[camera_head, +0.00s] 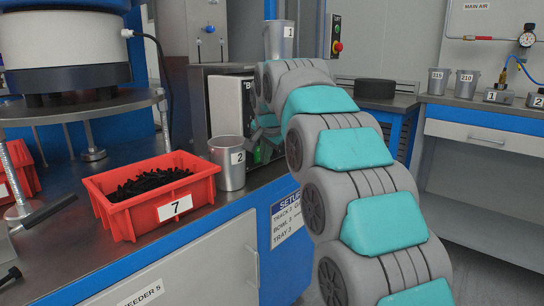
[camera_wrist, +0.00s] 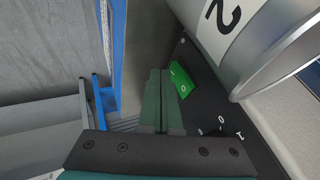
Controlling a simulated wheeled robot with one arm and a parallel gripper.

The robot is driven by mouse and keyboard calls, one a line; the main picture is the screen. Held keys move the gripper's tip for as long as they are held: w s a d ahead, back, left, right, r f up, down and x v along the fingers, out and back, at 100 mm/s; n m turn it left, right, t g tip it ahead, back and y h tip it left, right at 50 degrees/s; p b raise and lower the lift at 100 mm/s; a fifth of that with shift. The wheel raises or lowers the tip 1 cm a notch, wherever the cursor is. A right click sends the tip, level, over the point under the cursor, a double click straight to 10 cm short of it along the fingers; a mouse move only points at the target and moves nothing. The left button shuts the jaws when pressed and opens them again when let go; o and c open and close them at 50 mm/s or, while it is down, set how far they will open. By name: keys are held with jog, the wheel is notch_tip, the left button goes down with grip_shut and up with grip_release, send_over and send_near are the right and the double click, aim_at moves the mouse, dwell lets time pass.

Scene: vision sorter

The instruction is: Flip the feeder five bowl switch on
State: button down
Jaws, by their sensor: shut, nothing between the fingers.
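A green rocker switch (camera_wrist: 181,82) marked "I" and "0" sits on a black panel (camera_wrist: 210,110) in the wrist view. My gripper (camera_wrist: 160,73) is shut and empty, its fingertips close beside the switch's left edge. I cannot tell whether they touch it, or which side of the rocker is pressed.
A metal cup labelled 2 (camera_head: 227,172) stands before the box, and its wall (camera_wrist: 245,30) is close right of my fingers in the wrist view. Another cup (camera_head: 279,42) stands on top. A red bin labelled 7 (camera_head: 157,220) holds black parts. A bowl feeder (camera_head: 65,60) is at left.

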jog(key=shift+w+a, duration=0.15)
jog(key=shift+a, duration=0.05)
jog(key=shift+f, duration=0.15)
jog(key=shift+f+b, duration=0.1)
jog(key=shift+b, duration=0.35)
jog(key=shift+w+a+r, duration=0.1)
jog(key=shift+r, duration=0.1)
jog(key=shift+r+p, duration=0.75)
jog(key=shift+r, duration=0.05)
jog(key=shift+t, duration=0.3)
